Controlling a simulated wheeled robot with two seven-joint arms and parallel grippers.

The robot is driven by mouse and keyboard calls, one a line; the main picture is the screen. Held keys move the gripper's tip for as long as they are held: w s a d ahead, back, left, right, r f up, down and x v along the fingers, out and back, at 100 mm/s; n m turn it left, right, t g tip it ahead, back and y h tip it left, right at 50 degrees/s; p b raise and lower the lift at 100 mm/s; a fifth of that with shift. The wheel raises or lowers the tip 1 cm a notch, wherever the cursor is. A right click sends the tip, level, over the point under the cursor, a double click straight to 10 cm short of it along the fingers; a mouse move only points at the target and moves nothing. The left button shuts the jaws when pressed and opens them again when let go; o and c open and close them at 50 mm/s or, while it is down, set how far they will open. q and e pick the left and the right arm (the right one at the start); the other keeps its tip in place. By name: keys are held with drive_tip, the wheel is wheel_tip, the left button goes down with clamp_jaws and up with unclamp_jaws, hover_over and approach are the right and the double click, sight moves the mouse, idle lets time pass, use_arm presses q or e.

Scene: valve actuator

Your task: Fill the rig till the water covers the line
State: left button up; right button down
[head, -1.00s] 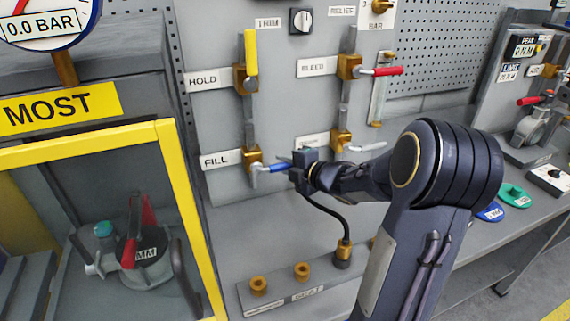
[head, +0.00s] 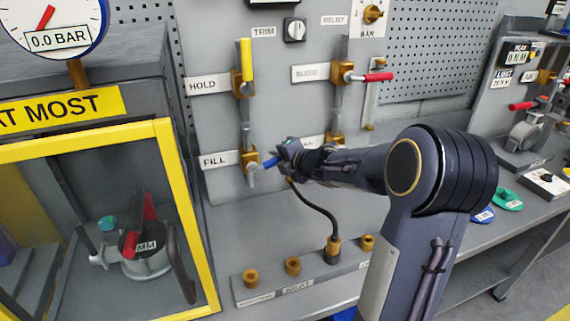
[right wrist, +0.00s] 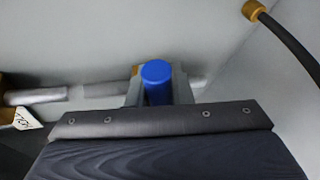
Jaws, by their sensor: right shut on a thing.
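The fill valve (head: 253,160) is a brass body beside the FILL label (head: 219,160), low on the grey panel. Its blue lever (head: 270,163) points right and slightly up. My right gripper (head: 279,158) is shut on this lever. In the right wrist view the blue lever end (right wrist: 156,72) sits between the fingers. A narrow upright tube with brass ends (head: 373,100), perhaps a sight glass, stands right of the valves; I cannot make out water or a line in it. My left gripper is not in view.
The yellow hold lever (head: 246,53) is upright; the red bleed lever (head: 379,77) points right. The gauge (head: 55,25) reads 0.0 BAR. A hose (head: 325,212) runs to a block with brass ports (head: 292,266). A yellow-framed guard (head: 183,200) stands left.

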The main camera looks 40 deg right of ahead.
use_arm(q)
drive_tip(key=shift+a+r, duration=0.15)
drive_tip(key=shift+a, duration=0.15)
use_arm(e)
drive_tip(key=shift+w+a+r+n+g+h, duration=0.1)
drive_tip(key=shift+a+r+n+g+h, duration=0.25)
drive_tip(key=shift+r+n+h, duration=0.35)
drive_tip(key=shift+w+a+r+n+g+h, duration=0.1)
drive_tip(key=shift+a+r+n+g+h, duration=0.25)
drive_tip(key=shift+r+n, duration=0.5)
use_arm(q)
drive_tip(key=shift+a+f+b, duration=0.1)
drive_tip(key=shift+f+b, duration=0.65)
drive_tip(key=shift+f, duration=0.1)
use_arm(e)
drive_tip(key=shift+w+a+r+n+g+h, duration=0.15)
drive_tip(key=shift+w+a+r+n+h, duration=0.15)
drive_tip(key=shift+a+n+h, duration=0.55)
drive_tip(key=shift+w+a+r+n+g+h, duration=0.2)
drive_tip(key=shift+a+r+n+h, duration=0.2)
drive_tip(key=shift+a+n+h, duration=0.4)
drive_tip(key=shift+w+a+r+n+g+h, duration=0.15)
drive_tip(key=shift+w+a+r+n+h, duration=0.15)
drive_tip(key=shift+a+n+h, duration=0.55)
drive_tip(key=shift+d, duration=0.1)
drive_tip(key=c, duration=1.3)
unclamp_jaws()
drive_tip(key=shift+r, duration=0.1)
